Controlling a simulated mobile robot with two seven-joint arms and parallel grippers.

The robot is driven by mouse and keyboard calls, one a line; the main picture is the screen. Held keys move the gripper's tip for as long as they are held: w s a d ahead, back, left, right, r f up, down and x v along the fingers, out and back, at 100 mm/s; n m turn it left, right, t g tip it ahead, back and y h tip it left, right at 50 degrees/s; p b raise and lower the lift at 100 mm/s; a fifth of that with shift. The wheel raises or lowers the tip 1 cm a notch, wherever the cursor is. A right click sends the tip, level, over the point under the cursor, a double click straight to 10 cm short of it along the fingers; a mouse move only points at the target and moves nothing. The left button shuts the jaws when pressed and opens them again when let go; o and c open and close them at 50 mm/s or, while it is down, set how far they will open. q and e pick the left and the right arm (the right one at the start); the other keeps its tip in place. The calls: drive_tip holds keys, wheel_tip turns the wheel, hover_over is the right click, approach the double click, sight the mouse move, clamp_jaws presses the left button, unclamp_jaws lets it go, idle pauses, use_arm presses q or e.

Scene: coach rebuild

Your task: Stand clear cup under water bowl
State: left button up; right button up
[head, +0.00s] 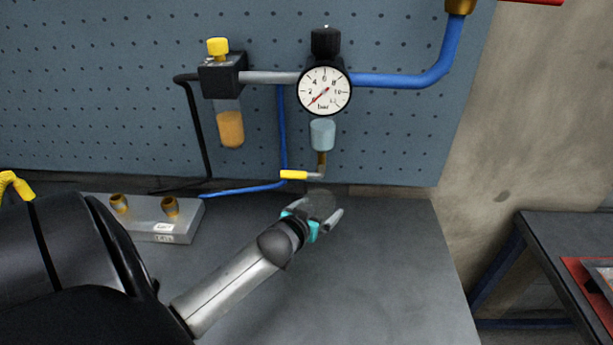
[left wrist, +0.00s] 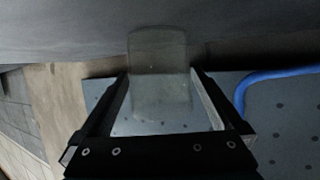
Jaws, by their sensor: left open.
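The clear cup (head: 319,204) stands on the grey bench close to the pegboard and shows faintly. In the head view it lies just below the pale blue water bowl (head: 322,134) and its brass drain (head: 321,160). My left gripper (head: 318,214) is open, with its fingers on either side of the cup. In the left wrist view the see-through cup (left wrist: 160,55) sits between the spread fingers of the left gripper (left wrist: 160,80). I cannot tell whether either finger touches it. My right gripper is not in view.
A yellow-handled lever (head: 294,175) juts left from the drain, above the gripper. A pressure gauge (head: 324,91) and an amber bowl (head: 230,129) hang on the pegboard (head: 130,80). A grey block (head: 150,222) with brass fittings lies left. The bench's right part (head: 410,260) is clear.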

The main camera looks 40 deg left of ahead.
use_arm(q)
drive_tip(key=p+v, duration=0.1)
drive_tip(key=v, duration=0.7)
drive_tip(key=shift+s+r, duration=0.15)
drive_tip(key=shift+s, duration=0.1)
idle(1.0)
